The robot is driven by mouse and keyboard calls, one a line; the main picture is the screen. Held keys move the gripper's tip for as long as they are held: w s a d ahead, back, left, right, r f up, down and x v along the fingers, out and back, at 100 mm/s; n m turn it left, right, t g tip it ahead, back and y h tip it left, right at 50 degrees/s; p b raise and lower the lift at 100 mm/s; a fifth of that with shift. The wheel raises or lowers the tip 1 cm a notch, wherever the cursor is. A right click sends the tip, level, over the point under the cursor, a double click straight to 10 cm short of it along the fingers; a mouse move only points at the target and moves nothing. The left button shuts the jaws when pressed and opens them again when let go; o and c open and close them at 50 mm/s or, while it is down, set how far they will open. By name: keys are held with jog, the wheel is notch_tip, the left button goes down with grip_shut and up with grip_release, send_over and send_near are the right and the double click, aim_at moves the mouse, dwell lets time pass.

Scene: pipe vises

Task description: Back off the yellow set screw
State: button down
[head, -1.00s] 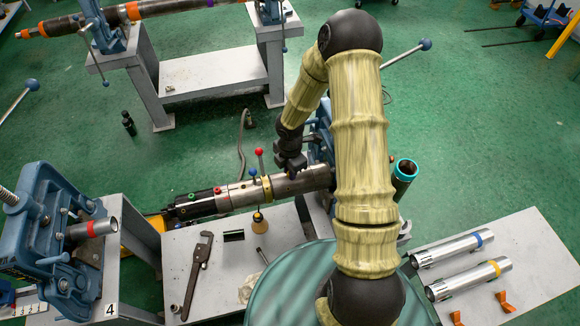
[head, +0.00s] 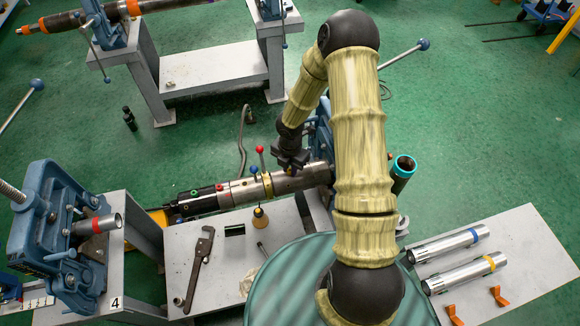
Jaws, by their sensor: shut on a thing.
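A grey metal pipe tool (head: 238,190) lies across the bench, its right end in a blue vise partly hidden by my arm. It has a yellow collar (head: 267,185) and small green and red dots toward its left. My gripper (head: 291,168) is down on top of the pipe, just right of the collar. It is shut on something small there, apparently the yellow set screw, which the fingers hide. A yellow knob (head: 259,213) shows below the pipe. A red ball (head: 260,150) and a blue ball (head: 253,170) stand on rods near the collar.
A pipe wrench (head: 200,265) lies on the bench. A blue vise (head: 48,225) holding a red-banded pipe stands at left. A teal-rimmed tube (head: 403,168) stands upright right of my arm. Two silver pipes (head: 450,245) lie on the right table.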

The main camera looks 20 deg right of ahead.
aim_at(289, 170)
jog(key=c, duration=1.3)
grip_release()
jog(key=shift+f, duration=0.15)
jog(key=shift+r, duration=0.7)
notch_tip(289, 170, up, 16)
jog(key=shift+r+b, duration=0.1)
jog(key=shift+b, duration=0.55)
jog(key=shift+a, duration=0.1)
